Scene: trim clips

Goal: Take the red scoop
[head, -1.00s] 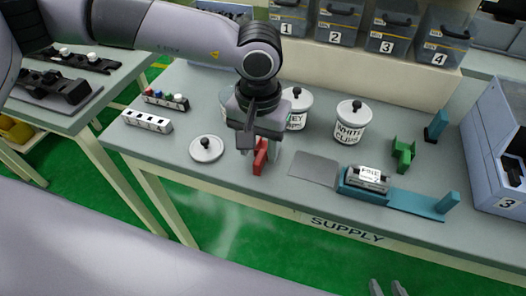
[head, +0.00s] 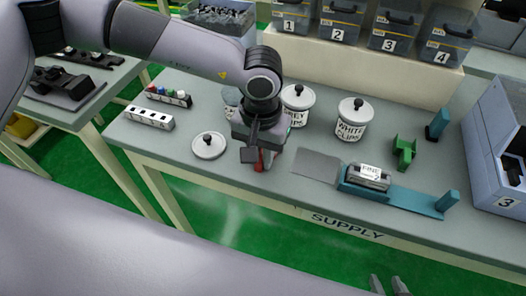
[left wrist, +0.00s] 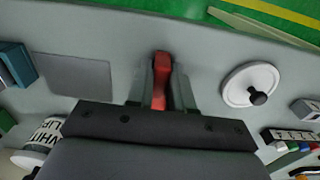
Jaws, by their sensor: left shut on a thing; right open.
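The red scoop (head: 260,160) is near the front edge of the supply table, mostly hidden by my left gripper (head: 257,157) in the head view. In the left wrist view the scoop's red handle (left wrist: 160,82) stands between the two fingers of my left gripper (left wrist: 160,92), which is shut on it. I cannot tell whether the scoop still touches the table. My right gripper (head: 388,286) shows only its fingertips at the bottom edge of the head view, open and empty.
A white lid (head: 209,145) lies left of the scoop. The grey clips jar (head: 298,106) and white clips jar (head: 352,122) stand behind and right. A grey mat (head: 316,166), a teal fixture (head: 410,199) and a green bracket (head: 404,153) are to the right.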

